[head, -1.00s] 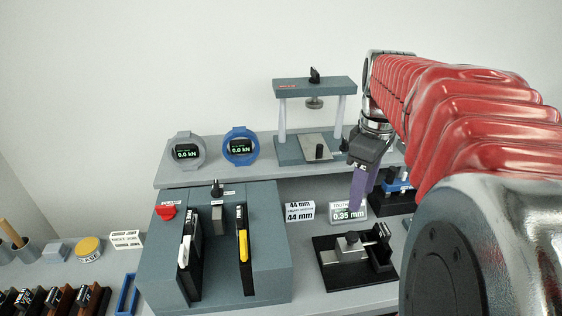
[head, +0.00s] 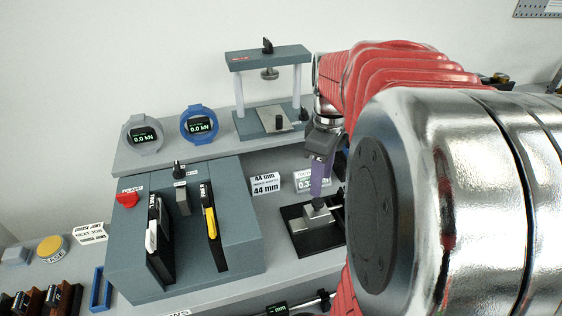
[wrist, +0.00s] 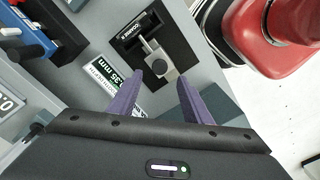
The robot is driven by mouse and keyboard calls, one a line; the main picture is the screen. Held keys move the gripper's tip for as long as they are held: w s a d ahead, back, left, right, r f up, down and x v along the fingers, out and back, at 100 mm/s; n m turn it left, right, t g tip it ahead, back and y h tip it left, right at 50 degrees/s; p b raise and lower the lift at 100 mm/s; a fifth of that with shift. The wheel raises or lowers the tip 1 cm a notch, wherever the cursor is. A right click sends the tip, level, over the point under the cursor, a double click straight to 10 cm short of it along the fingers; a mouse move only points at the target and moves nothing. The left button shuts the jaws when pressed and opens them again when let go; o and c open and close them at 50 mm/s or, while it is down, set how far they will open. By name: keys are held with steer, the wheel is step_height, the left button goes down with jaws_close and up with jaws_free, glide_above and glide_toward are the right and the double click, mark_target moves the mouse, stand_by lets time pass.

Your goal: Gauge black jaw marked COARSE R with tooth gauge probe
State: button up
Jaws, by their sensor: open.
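The tooth gauge (head: 300,238) has a black base with a silver sliding block and a small upright dark knob; it also shows in the wrist view (wrist: 176,38). A black jaw with a white label (wrist: 127,36) sits at the gauge's far end in the wrist view. Its label is too small to read surely. The gauge display (head: 311,181) reads about 0.35 mm in the wrist view (wrist: 99,74). My gripper (head: 318,193) has purple fingers and points down at the silver block. In the wrist view my gripper (wrist: 159,78) is open, with the block just beyond its fingertips.
A grey fixture (head: 240,245) with two slots stands left of the gauge. A 44 mm display (head: 265,185) stands between them. A blue device (wrist: 35,28) lies near the gauge in the wrist view. A press (head: 268,58) stands on the raised shelf behind.

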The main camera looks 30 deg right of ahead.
mark_target(318, 201)
step_height(318, 201, down, 7)
steer(key=shift+f, duration=0.15)
steer(key=shift+c, duration=0.6)
jaws_close()
